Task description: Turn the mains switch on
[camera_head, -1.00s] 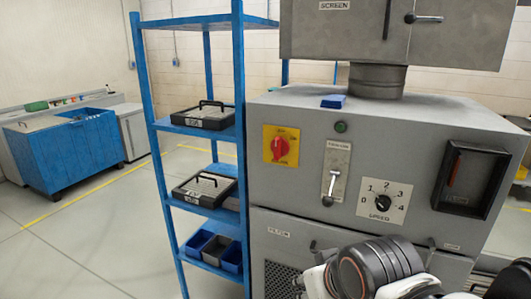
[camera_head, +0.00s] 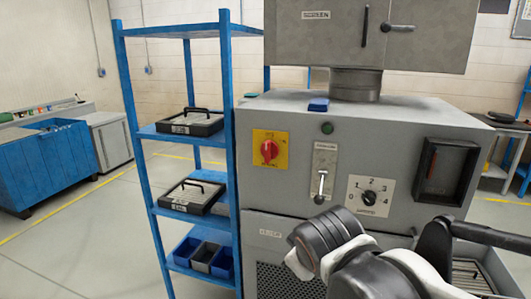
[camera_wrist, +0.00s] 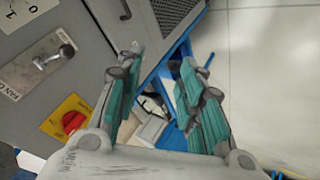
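The mains switch (camera_head: 269,150) is a red rotary knob on a yellow plate, at the left of the grey machine's front panel. In the wrist view it shows at the lower left (camera_wrist: 73,121), its knob partly beside my left finger. My gripper (camera_wrist: 160,72) is open and empty, with teal-padded fingers spread apart. It is off to one side of the switch and not touching it. In the head view my arm is at the lower right of the panel, and the fingers are hidden there.
The grey machine (camera_head: 400,125) also has a lever plate (camera_head: 323,172), a speed dial (camera_head: 369,197) and a recessed black box (camera_head: 446,172). A blue shelf rack (camera_head: 229,130) holding cases and bins stands close to its left. Open floor (camera_head: 95,235) lies left of the rack.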

